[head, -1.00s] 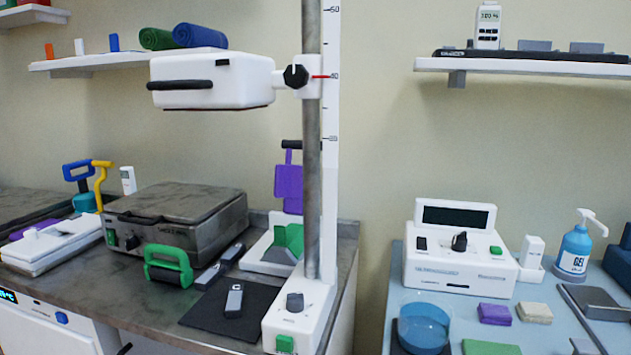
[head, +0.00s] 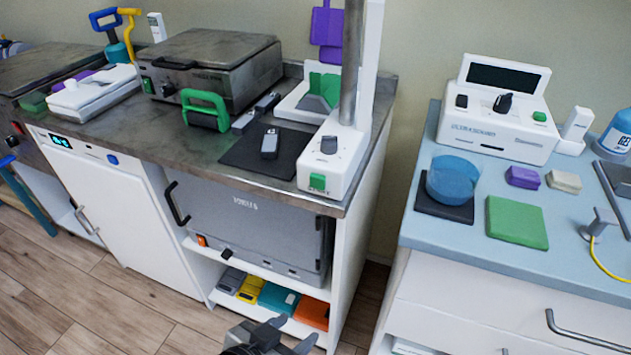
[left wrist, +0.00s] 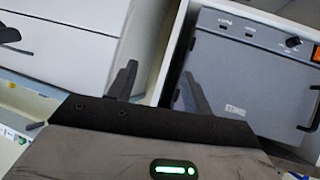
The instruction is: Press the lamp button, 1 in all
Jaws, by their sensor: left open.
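The lamp stand's white base (head: 333,172) sits at the front right corner of the metal worktop in the head view. A green button (head: 317,182) is on its front and a dark grey knob (head: 329,145) on top. Its post rises out of the picture, so the lamp head is hidden. My left gripper (head: 288,337) is at the bottom edge of the head view, below and well apart from the button. It is open and empty. In the left wrist view its two dark fingers (left wrist: 160,92) stand apart, and the button does not show. My right gripper is not in view.
A grey-fronted cabinet unit (head: 250,225) and a shelf with several coloured boxes (head: 278,299) are under the worktop. A dark mat with a remote (head: 270,143) lies left of the base. A blue-topped table (head: 465,232) stands right, across a narrow gap.

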